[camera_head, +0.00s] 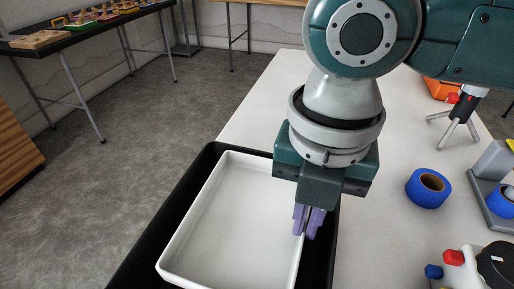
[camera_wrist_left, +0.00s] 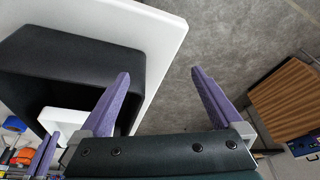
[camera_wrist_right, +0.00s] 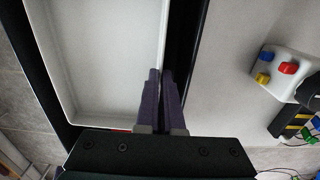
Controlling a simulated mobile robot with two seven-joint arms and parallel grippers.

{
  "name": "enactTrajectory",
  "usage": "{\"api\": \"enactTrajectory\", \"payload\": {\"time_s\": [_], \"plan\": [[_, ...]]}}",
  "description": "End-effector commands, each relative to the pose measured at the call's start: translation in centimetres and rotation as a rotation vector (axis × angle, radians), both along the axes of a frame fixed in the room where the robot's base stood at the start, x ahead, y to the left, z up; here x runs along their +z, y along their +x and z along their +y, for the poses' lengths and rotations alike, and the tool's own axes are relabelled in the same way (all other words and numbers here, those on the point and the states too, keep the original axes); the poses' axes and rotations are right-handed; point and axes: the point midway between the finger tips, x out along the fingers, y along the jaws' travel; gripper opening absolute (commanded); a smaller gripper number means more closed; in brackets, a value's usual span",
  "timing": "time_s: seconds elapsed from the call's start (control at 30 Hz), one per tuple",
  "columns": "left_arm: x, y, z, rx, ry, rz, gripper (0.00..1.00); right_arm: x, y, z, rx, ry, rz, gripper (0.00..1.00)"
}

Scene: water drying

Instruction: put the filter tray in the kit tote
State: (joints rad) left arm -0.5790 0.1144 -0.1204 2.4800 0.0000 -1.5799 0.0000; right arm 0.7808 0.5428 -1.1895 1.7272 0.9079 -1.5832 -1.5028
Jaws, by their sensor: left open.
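The filter tray (camera_head: 235,215) is white, shallow and empty. In the head view it lies over the opening of the black kit tote (camera_head: 205,160), largely within its outline; I cannot tell whether it rests on the bottom. My right gripper (camera_head: 305,230) points down at the tray's right wall. Its purple fingers are close together on that wall, as the right wrist view (camera_wrist_right: 160,75) also shows. My left gripper (camera_wrist_left: 160,73) is open and empty, outside the head view. Its wrist view shows the tote's dark side (camera_wrist_left: 85,65) and part of the tray (camera_wrist_left: 70,122).
The white table (camera_head: 390,225) holds a blue tape roll (camera_head: 428,188) and other items at right, including a small tripod (camera_head: 460,115). Bare floor (camera_head: 150,160) lies left of the tote. A dark side table (camera_head: 90,30) stands at the back left.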

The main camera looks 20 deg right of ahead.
Motion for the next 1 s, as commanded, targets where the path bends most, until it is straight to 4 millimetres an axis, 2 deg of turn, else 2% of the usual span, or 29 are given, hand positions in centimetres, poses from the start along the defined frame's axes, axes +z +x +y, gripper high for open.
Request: {"api": "enactTrajectory", "payload": {"time_s": [0.03, 0.1, 0.27, 0.5, 0.93, 1.0], "plan": [[-0.6, 0.0, 0.0, -0.001, 0.001, 0.0, 1.0, -1.4, -0.1, 0.0, -0.001, -0.001, 0.003, 0.0], [-0.8, 0.0, 0.1, -0.001, 0.002, 0.0, 1.0, -2.4, 0.0, 0.0, 0.0, -0.001, 0.001, 0.0], [-1.1, 0.0, 0.2, -0.004, 0.007, 0.0, 1.0, -3.6, 0.0, 0.0, -0.001, 0.001, 0.001, 0.0], [-2.2, 0.0, 0.3, -0.006, 0.01, 0.001, 1.0, -7.2, 0.0, 0.0, -0.001, 0.001, 0.001, 0.0], [-2.4, 0.0, 0.2, -0.005, 0.009, 0.001, 1.0, -7.8, 0.0, 0.0, 0.0, 0.001, -0.001, 0.0], [-2.3, 0.0, 0.2, -0.005, 0.008, 0.001, 1.0, -7.7, 0.0, 0.0, 0.0, 0.0, 0.0, 0.11]]}}
